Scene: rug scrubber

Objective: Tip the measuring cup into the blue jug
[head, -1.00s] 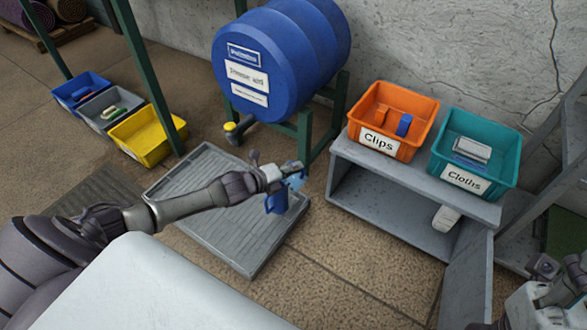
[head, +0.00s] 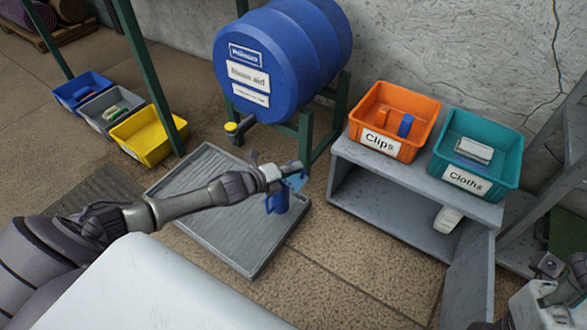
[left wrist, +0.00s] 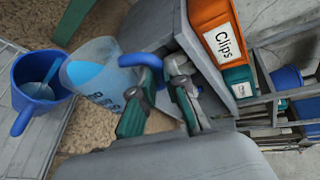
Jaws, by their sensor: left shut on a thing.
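The blue jug (head: 278,201) stands on the grey ribbed tray (head: 250,255), partly hidden by my left gripper (head: 284,171). In the left wrist view the jug (left wrist: 22,75) shows its open top, with a pale blue patch and a pale streak inside. The clear measuring cup (left wrist: 100,92) has blue markings and holds blue liquid. It is tilted with its mouth at the jug's rim; whether they touch I cannot tell. My left gripper (left wrist: 160,85) is shut on the cup's blue handle. My right gripper (head: 550,268) is partly in view at the lower right, apart from these things.
A blue drum (head: 270,70) with a yellow-capped tap (head: 235,128) stands on a green frame behind the tray. A grey shelf unit (head: 400,180) to the right bears the orange Clips bin (head: 362,140) and teal Cloths bin (head: 508,160). Small bins, including a yellow one (head: 150,145), stand left.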

